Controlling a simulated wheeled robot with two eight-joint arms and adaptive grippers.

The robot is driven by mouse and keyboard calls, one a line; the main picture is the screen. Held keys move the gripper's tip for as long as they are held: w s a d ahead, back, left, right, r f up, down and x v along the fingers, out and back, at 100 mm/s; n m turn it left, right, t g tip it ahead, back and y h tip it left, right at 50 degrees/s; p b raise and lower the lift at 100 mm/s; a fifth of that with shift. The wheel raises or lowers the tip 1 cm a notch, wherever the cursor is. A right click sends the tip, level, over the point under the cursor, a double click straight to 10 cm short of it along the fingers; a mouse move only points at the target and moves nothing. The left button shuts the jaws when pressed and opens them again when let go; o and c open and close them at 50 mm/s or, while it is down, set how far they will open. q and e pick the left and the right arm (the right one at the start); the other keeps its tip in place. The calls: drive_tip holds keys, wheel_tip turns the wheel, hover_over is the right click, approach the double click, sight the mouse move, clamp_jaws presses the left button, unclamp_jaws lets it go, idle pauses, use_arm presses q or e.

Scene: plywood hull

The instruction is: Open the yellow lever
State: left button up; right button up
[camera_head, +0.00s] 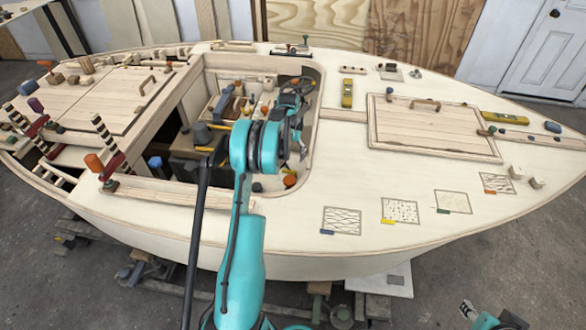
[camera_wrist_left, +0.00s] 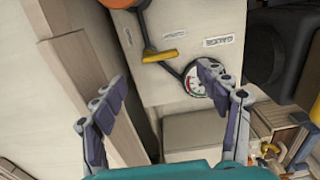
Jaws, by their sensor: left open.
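I cannot pick out the lever surely in the head view. Part of my right gripper (camera_head: 470,310) shows at the bottom right; its jaws are unclear.
A round gauge (camera_wrist_left: 196,80) sits beside the right finger, under a label reading GAUGE (camera_wrist_left: 217,41). A black box (camera_wrist_left: 270,52) stands to the right. Wooden beams (camera_wrist_left: 82,80) run along the left. The cockpit's pale rim (camera_head: 312,140) surrounds the reach in the head view.

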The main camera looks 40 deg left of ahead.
sight(289, 170)
use_arm(q)
wheel_tip(289, 170, down, 7)
drive_tip(key=b, duration=0.2)
drive_tip(key=shift+f+b, duration=0.15)
drive_tip(key=shift+b, duration=0.15)
drive_tip(key=c, duration=1.2)
